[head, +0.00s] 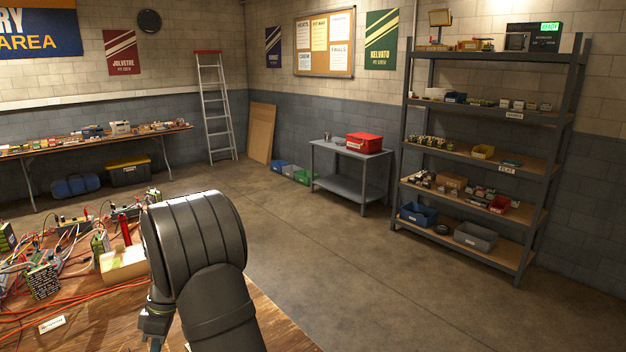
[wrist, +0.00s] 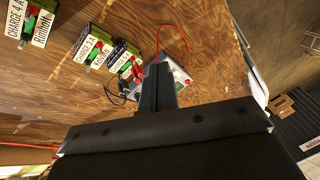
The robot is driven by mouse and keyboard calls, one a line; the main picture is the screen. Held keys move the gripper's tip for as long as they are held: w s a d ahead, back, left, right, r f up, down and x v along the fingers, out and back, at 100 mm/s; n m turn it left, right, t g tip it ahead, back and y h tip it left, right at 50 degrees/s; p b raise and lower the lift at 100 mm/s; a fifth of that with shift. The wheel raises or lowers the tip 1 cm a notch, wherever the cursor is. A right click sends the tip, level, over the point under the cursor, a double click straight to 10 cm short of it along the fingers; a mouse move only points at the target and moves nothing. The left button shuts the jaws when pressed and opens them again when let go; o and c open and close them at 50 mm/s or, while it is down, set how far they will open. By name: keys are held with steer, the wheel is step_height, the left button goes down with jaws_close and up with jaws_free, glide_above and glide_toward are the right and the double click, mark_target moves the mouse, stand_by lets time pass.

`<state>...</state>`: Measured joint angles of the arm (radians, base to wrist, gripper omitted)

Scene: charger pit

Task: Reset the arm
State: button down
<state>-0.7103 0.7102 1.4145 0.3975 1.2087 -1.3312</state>
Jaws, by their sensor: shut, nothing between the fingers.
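My gripper (wrist: 158,70) shows in the wrist view as a dark body with its fingers shut together and nothing between them. It is over the wooden bench top (wrist: 60,85), in front of a grey device (wrist: 180,78) with red and black leads that it partly hides. In the head view my black arm fills the lower middle, beside the wooden bench (head: 265,325); the fingertips cannot be made out there.
Charger modules labelled CHARGE (wrist: 85,45) stand on the bench at the upper left of the wrist view. In the head view, battery packs (head: 42,280) and tangled wires crowd the bench's left. A grey shelf rack (head: 578,60) stands right; the concrete floor (head: 350,260) between is clear.

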steer(key=shift+w+d+f+m, duration=0.15)
steer(key=shift+d+f+m, duration=0.1)
steer(key=shift+d, duration=0.1)
steer(key=shift+w+d+f+m, duration=0.1)
steer(key=shift+d+m, duration=0.15)
steer(key=shift+d, duration=0.1)
steer(key=w+d+r+m+t, duration=0.2)
steer(key=w+d+r+m, duration=0.15)
steer(key=d, duration=0.55)
steer(key=w+d+r+m+t+y, duration=0.1)
steer(key=w+d+r+m+t, duration=0.3)
steer(key=d, duration=0.6)
steer(key=w+d+r+m, duration=0.1)
steer(key=d+r+m, duration=0.1)
steer(key=d+m, duration=0.5)
steer(key=s+d+r+m+t+h, duration=0.25)
steer(key=d+m, duration=0.25)
steer(key=d, duration=1)
steer(key=s+d+r+m+t+h, duration=0.35)
steer(key=s+d+m, duration=0.45)
steer(key=s+d, duration=0.45)
steer(key=s+a+f+n+g, duration=0.1)
steer(key=s+a+f, duration=0.2)
steer(key=s, duration=0.4)
steer(key=s+a+f+n+g, duration=0.1)
steer(key=s+a+f, duration=0.2)
steer(key=s, duration=0.4)
steer(key=shift+a+g+y, duration=0.2)
steer(key=shift+g+y, duration=0.2)
